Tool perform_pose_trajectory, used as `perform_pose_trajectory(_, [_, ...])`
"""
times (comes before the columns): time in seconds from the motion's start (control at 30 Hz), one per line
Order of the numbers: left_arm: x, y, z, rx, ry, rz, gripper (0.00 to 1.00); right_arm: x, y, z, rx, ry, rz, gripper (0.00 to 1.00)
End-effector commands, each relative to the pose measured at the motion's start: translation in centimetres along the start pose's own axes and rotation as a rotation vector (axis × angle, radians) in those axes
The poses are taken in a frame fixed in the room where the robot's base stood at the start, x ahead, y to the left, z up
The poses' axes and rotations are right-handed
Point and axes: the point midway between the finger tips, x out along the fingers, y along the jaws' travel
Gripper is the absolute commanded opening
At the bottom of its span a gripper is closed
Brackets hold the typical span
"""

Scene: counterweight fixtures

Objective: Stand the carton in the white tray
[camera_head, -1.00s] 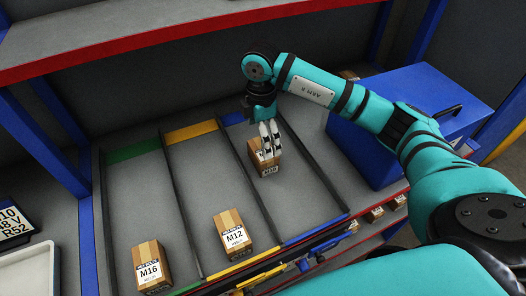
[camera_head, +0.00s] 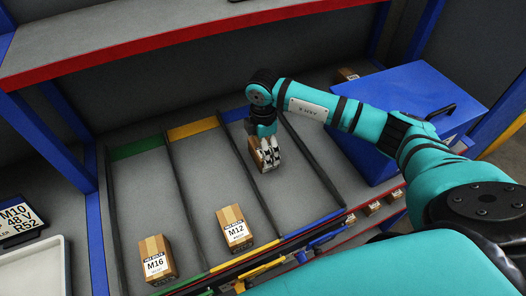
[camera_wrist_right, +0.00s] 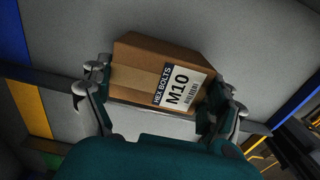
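A small brown carton (camera_head: 257,161) sits in the far part of the blue-marked lane. In the right wrist view, this carton (camera_wrist_right: 160,75) bears a label reading HEX BOLTS M10. My right gripper (camera_head: 269,154) is down around it, and in the right wrist view my right gripper (camera_wrist_right: 163,80) has fingers close along both sides. I cannot tell whether they press on it. The white tray (camera_head: 62,262) is at the lower left, cut off by the picture edge; its visible part looks empty. My left gripper is out of view.
An M16 carton (camera_head: 156,260) and an M12 carton (camera_head: 235,229) stand at the front of two other lanes, with dark dividers (camera_head: 190,205) between. A sign (camera_head: 20,219) reads M10 48 V R52 behind the tray. A blue box (camera_head: 400,110) is right; a red-edged shelf (camera_head: 180,45) is above.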

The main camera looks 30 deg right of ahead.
Motion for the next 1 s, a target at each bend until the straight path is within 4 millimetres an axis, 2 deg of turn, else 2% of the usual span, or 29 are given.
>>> perform_pose_trajectory(0.03, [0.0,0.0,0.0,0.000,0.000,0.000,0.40,0.0,0.0,0.0,0.000,0.000,0.001,0.74])
perform_pose_trajectory(0.33, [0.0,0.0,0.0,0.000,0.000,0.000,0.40,-0.1,0.1,0.0,0.001,0.001,0.003,0.35])
perform_pose_trajectory(0.67, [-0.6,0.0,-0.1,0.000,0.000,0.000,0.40,-0.9,0.1,0.0,0.001,0.001,0.003,0.34])
perform_pose_trajectory(0.93, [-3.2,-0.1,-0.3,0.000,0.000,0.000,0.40,-4.4,0.1,0.0,0.001,0.001,0.004,0.34])
perform_pose_trajectory(1.0, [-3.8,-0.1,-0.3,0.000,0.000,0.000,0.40,-4.2,-1.3,-0.3,-0.003,0.000,-0.001,0.34])
